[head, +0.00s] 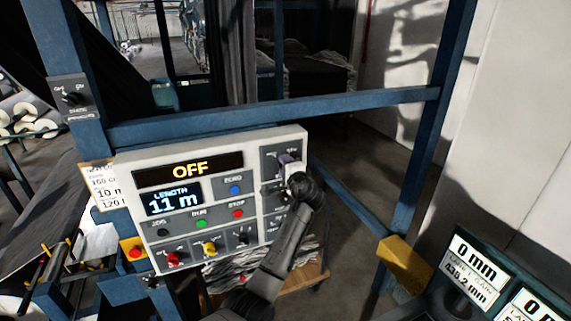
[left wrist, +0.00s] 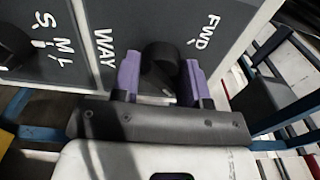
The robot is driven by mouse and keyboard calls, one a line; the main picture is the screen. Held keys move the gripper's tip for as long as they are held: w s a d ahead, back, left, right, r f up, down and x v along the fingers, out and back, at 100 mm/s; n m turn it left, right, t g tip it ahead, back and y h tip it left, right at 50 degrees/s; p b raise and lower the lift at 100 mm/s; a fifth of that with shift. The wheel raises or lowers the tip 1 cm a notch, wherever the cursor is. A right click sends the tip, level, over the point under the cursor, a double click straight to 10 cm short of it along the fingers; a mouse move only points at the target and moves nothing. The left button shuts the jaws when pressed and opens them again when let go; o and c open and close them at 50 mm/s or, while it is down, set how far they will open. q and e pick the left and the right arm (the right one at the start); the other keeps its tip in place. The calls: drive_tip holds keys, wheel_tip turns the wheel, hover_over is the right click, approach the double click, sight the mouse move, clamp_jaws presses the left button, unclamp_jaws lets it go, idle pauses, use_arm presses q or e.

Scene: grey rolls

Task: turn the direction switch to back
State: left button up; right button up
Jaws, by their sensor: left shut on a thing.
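The direction switch (left wrist: 160,58) is a round black knob in the left wrist view, on the grey panel between the printed words "WAY" and "FWD". My left gripper (left wrist: 161,78) has its two purple fingers on either side of the knob, shut on it. In the head view my left gripper (head: 287,160) is at the upper right part of the white control panel (head: 215,262) and covers most of the switch there. Which way the knob points is hard to tell. My right gripper is in neither view.
Several coloured buttons and knobs sit left of and below my gripper. A blue frame post (head: 428,130) stands to the right, with a yellow block (head: 404,262) low beside it.

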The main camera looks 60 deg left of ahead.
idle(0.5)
use_arm(q)
drive_tip(key=o, duration=0.9)
drive_tip(key=shift+d, duration=0.1)
drive_tip(key=shift+s+d+b, duration=0.4)
drive_tip(key=shift+d+b, duration=0.3)
drive_tip(key=shift+d, duration=1.55)
drive_tip(key=shift+s+d+b, duration=0.4)
drive_tip(key=shift+d+b, duration=0.3)
drive_tip(key=shift+d, duration=1.5)
drive_tip(key=shift+s+d+b, duration=0.4)
drive_tip(key=shift+d+b, duration=0.3)
drive_tip(key=shift+d, duration=1.55)
